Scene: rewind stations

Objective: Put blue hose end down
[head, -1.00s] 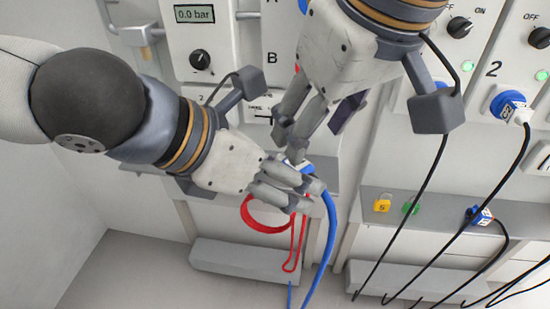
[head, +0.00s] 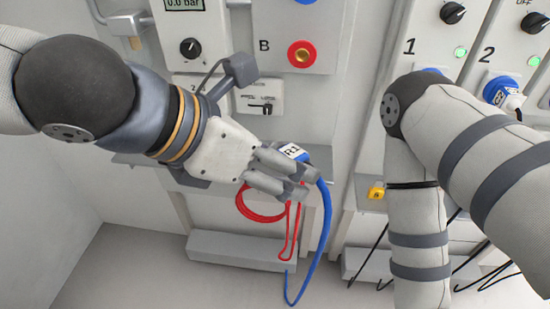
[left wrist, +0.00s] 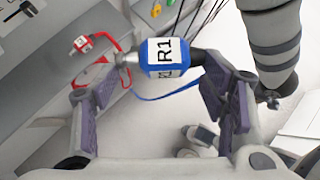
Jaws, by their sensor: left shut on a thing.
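The blue hose end (head: 292,152) has a white R1 label. My left gripper (head: 290,176) is shut on it and holds it in front of the grey shelf; whether it touches the shelf I cannot tell. In the left wrist view the hose end (left wrist: 165,57) lies across between the finger pads, its metal tip to the left. The blue hose (head: 326,215) hangs from it and curves near the floor. My right arm reaches down past the bottom edge of the head view, and its gripper does not show clearly.
A red hose (head: 262,215) hangs in a loop below the shelf (head: 140,160); its red end (left wrist: 80,44) shows in the left wrist view. Panel port B (head: 302,54), ringed in red, is empty.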

